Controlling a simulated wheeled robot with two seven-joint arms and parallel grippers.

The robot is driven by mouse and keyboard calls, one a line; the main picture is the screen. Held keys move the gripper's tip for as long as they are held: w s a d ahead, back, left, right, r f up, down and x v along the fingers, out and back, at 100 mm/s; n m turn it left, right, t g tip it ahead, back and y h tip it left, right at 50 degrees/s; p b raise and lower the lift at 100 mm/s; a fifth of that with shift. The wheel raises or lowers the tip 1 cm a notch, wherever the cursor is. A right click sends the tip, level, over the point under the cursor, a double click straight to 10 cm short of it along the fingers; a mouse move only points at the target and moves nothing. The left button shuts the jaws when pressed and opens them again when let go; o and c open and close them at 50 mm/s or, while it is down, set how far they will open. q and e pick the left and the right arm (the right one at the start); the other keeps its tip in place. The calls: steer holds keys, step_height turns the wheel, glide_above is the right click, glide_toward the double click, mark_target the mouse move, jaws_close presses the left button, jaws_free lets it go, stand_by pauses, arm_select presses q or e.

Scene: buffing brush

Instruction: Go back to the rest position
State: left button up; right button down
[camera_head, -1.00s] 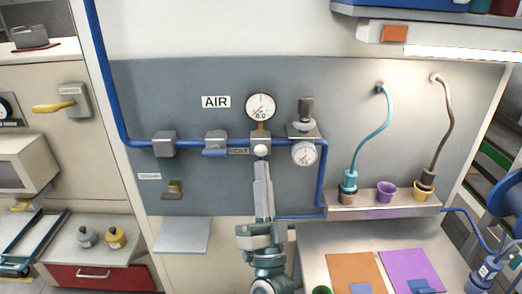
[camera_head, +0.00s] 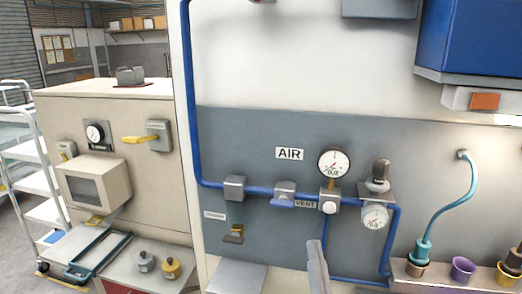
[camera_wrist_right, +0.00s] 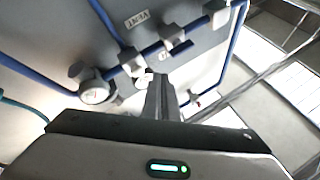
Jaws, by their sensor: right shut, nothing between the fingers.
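My right gripper (camera_head: 317,266) shows at the bottom of the head view, its fingers pointing up, just below the white vent knob (camera_head: 329,207) on the blue air pipe. In the right wrist view the closed fingers (camera_wrist_right: 160,95) point toward the pipe and its fittings, with nothing between them. Whether the fingertips touch the knob is hard to tell; they look slightly apart from it in the head view. My left gripper is not in view.
A grey panel (camera_head: 250,130) carries the blue pipe (camera_head: 190,90), a pressure gauge (camera_head: 333,164) and a regulator (camera_head: 377,190). A shelf with cups (camera_head: 462,268) is at the lower right. A beige cabinet (camera_head: 110,120) and a white cart (camera_head: 35,180) stand left.

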steer(key=s+f+n+g+y, duration=0.2)
steer(key=s+f+n+g, duration=0.3)
steer(key=f, duration=0.6)
steer(key=s+f+n+g+y, duration=0.1)
steer(key=s+f+g, duration=0.2)
steer(key=f+g, duration=0.55)
steer(key=s+d+f+g+h, duration=0.2)
steer(key=s+d+f+g, duration=0.2)
steer(key=s+f, duration=0.55)
steer(key=s+d+f+g+h, duration=0.2)
steer(key=s+d+f+g, duration=0.4)
steer(key=s, duration=0.7)
step_height(320, 180, down, 32)
steer(key=s+a+n+b, duration=0.1)
steer(key=a+b, duration=0.1)
steer(key=b, duration=0.1)
steer(key=s+d+f+b, duration=0.1)
steer(key=s+d+f, duration=0.1)
steer(key=s+f, duration=0.7)
steer(key=s+d+f, duration=0.1)
steer(key=s+f, duration=0.7)
steer(key=f, duration=0.2)
steer(key=shift+s+d+f+b, duration=0.15)
steer(key=shift+s+d+b, duration=0.2)
steer(key=shift+s+b, duration=0.05)
